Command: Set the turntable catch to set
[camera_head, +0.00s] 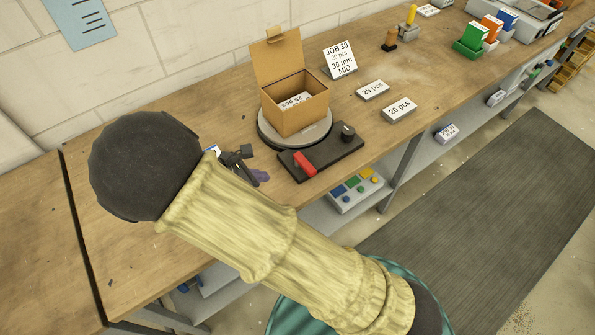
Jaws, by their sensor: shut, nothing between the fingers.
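The turntable (271,139) is a round grey disc on the bench with an open cardboard box (303,118) on it. A dark base plate (325,155) lies in front of it. On the plate are a red lever (304,164), which looks like the catch, and a black knob (347,132) at the right end. No set marking is readable. My gripper (246,163) is dark, shut and empty, left of the red lever and apart from it. My sleeved arm partly hides it.
Label blocks (372,90) and a job card (340,59) stand right of the box. Coloured boxes (472,38) stand farther right. The bench (190,105) left of the turntable is mostly clear.

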